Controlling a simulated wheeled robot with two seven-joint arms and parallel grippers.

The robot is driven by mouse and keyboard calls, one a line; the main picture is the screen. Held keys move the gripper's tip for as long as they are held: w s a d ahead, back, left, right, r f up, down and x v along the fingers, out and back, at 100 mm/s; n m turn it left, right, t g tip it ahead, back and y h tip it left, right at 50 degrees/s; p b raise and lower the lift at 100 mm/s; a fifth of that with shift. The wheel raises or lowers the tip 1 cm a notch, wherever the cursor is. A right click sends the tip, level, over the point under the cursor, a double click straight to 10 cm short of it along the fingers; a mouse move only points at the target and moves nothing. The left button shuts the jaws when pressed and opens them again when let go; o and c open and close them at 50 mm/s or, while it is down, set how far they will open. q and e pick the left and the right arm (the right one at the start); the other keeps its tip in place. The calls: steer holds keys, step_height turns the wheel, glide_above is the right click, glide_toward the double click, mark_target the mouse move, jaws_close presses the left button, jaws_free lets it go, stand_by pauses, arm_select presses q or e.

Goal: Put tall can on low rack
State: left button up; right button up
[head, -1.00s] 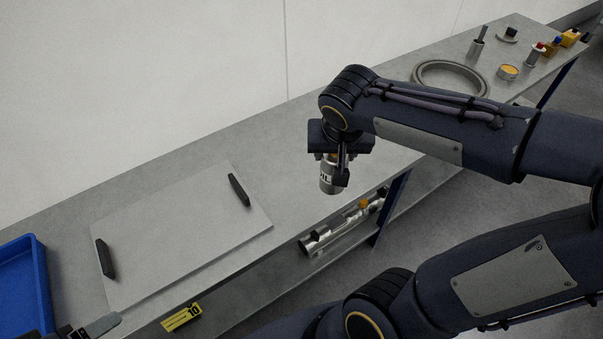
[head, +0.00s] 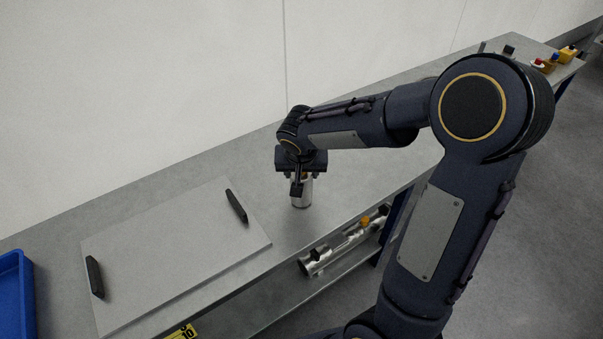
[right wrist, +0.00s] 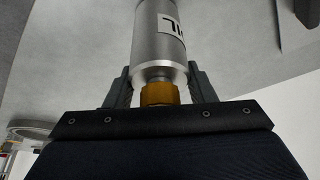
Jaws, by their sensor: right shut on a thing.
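A silver can (head: 301,196) hangs upright below my right gripper (head: 299,182), which is shut on it from above. In the right wrist view the can (right wrist: 160,45) has an orange cap and a white label with black letters, and the fingers of my right gripper (right wrist: 159,82) are on either side of its cap end. The can is over the bench top, right of the flat panel; I cannot tell whether its base touches. A low shelf (head: 290,299) under the bench front bears metal tubes (head: 318,262) and a small orange part. My left gripper is out of view.
A grey panel (head: 175,255) with two black handles lies on the bench (head: 345,190). A blue tray (head: 15,295) is at the left. A yellow number tag (head: 182,332) is on the front edge. Small items (head: 552,58) stand at the far right end.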

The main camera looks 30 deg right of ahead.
steer(key=shift+f, duration=0.2)
steer(key=o, duration=1)
steer(key=shift+o, duration=0.2)
steer(key=shift+r, duration=0.1)
